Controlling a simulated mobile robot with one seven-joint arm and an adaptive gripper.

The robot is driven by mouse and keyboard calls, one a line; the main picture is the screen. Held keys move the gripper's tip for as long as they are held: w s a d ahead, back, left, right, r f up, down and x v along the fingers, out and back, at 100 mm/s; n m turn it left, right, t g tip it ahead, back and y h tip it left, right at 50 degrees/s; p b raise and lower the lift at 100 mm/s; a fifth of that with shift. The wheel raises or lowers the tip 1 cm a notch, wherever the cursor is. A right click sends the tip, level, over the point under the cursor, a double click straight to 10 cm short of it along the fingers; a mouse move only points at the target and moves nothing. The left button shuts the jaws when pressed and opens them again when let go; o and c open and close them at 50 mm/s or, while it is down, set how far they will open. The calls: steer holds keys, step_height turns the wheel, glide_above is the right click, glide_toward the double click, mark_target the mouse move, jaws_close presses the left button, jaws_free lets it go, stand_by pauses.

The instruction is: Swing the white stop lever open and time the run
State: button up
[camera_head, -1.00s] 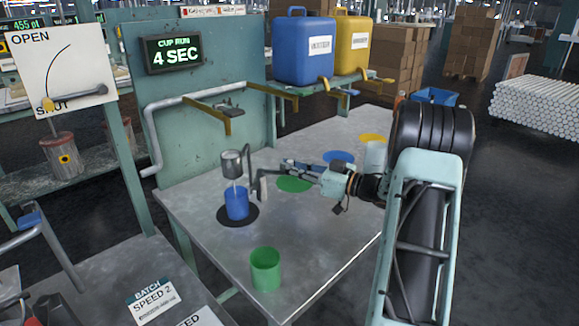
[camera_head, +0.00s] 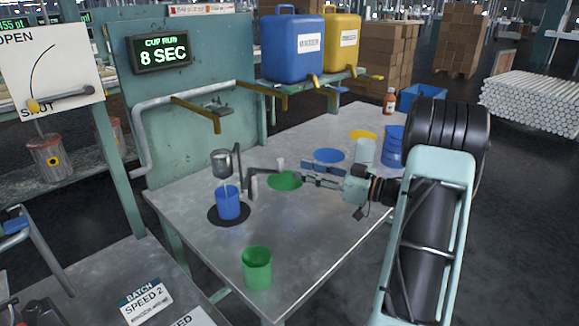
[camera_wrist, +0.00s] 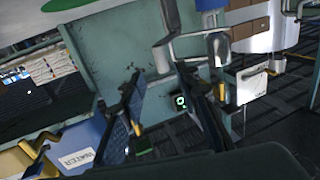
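A small metal cup (camera_head: 222,163) hangs over the blue cup (camera_head: 229,203), which stands upright on a black round pad (camera_head: 212,216). A thin pale stream runs down between them. Beside them a short white piece (camera_head: 254,186), seemingly the stop lever, hangs near a dark post; its exact angle is hard to tell. The display (camera_head: 163,50) reads CUP RUN 8 SEC. My gripper (camera_head: 304,171) is right of the lever, over the table, its fingers pointing left. In the wrist view its two fingers are apart with nothing clearly between them. The metal cup shows there too (camera_wrist: 217,45).
A green cup (camera_head: 257,268) stands near the table's front edge. Green (camera_head: 285,182), blue (camera_head: 329,155) and yellow discs lie behind, with a pale cup (camera_head: 365,151) and a blue cup (camera_head: 392,147) at right. Blue (camera_head: 291,48) and yellow jugs stand on a shelf above.

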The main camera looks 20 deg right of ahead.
steer(key=v, duration=0.4)
steer(key=shift+d, duration=0.15)
steer(key=shift+r, duration=0.1)
